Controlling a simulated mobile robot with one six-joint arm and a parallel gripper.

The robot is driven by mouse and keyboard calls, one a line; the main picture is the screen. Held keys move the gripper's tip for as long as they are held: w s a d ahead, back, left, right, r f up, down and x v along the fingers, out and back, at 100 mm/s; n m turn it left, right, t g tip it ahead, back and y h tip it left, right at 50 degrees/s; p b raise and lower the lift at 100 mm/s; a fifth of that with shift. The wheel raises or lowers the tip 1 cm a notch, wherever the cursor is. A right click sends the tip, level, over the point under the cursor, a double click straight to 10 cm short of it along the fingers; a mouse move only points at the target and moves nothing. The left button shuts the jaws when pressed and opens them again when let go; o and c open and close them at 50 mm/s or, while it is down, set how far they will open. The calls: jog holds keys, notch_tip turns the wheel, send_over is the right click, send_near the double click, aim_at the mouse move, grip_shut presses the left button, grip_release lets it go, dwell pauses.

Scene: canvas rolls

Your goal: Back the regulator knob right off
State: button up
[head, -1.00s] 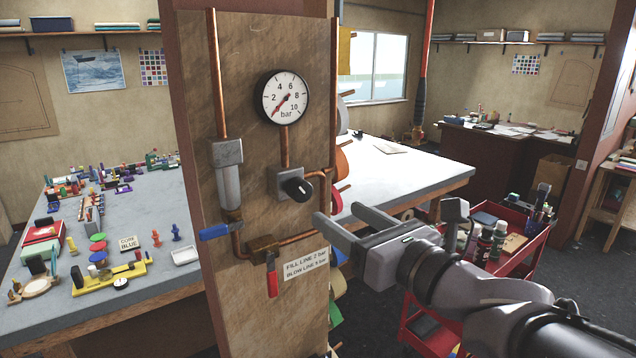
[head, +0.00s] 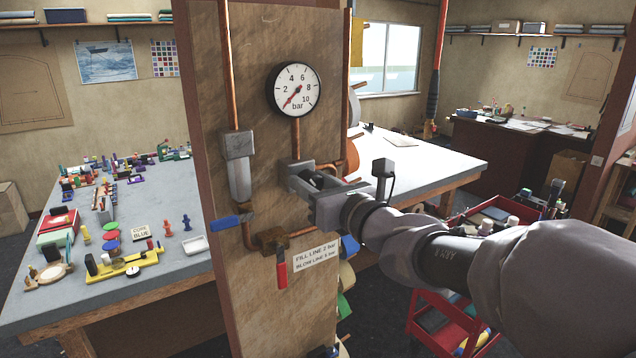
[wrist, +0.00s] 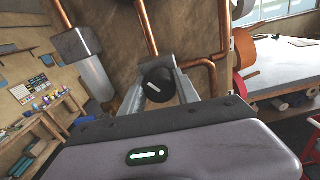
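The black regulator knob (wrist: 157,84) with a white mark sits on a grey body on the wooden panel. In the head view the knob (head: 316,180) is partly hidden by my gripper (head: 308,176). In the wrist view the fingers of my gripper (wrist: 160,92) lie on either side of the knob, and they look open, with a small gap at the right; contact is not clear. The pressure gauge (head: 294,90) above has its red needle at the low end, below 2.
A blue-handled valve (head: 226,222) and a red lever (head: 282,272) are on the pipework left of and below the knob. A label (head: 316,258) reads fill line 2 bar, with a blow line figure below. Copper pipes (wrist: 208,66) run close beside the knob.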

grip_shut()
jog(key=shift+f, duration=0.1)
